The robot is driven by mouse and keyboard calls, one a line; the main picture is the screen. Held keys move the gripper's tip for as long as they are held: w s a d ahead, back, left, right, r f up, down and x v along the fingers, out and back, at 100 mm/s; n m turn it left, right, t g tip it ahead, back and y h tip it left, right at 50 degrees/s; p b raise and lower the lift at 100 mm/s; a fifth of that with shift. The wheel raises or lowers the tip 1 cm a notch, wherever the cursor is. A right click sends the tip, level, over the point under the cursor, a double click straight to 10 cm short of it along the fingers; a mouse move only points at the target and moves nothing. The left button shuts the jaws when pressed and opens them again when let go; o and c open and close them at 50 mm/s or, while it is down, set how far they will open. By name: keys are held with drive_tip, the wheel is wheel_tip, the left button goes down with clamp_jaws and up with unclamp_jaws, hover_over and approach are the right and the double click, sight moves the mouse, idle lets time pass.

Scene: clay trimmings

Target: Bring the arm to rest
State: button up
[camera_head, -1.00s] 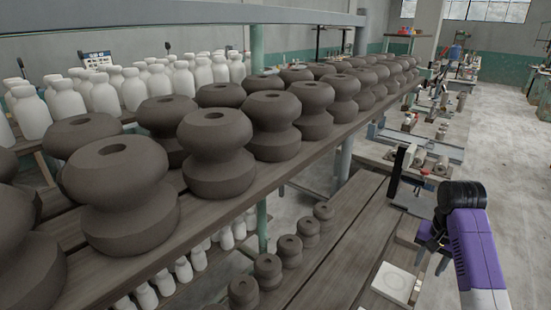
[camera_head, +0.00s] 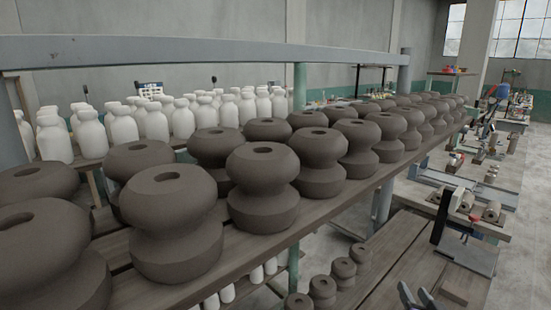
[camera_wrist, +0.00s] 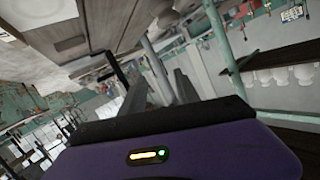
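My gripper (camera_head: 417,296) shows only by its fingertips at the bottom edge of the head view, right of centre. The two fingers stand apart with nothing seen between them, so it is open and empty. In the wrist view my gripper (camera_wrist: 160,88) also shows two spread grey fingers above the dark and purple wrist housing. The rest of my arm is out of the head view. The wrist view is strongly tilted.
A long wooden shelf (camera_head: 240,237) carries rows of dark waisted clay pots (camera_head: 265,190). White bottles (camera_head: 155,122) stand behind. A lower plank shelf (camera_head: 400,245) holds small dark pots (camera_head: 343,268). Workbenches (camera_head: 480,222) with tools line the right. My fingers are close to the lower shelf's right side.

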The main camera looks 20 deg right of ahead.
drive_tip(key=s+a+n+t, duration=0.2)
drive_tip(key=s+a+t, duration=0.1)
drive_tip(key=s+a, duration=0.8)
drive_tip(key=s+a+f+n+g+y+b, duration=0.1)
drive_tip(key=s+a+n+y, duration=0.5)
drive_tip(key=s+a, duration=1.1)
drive_tip(key=s+f+y+b, duration=0.1)
drive_tip(key=s, duration=0.3)
drive_tip(key=shift+s+a+n+y, duration=0.25)
drive_tip(key=shift+n+y, duration=0.05)
drive_tip(key=shift+n, duration=0.1)
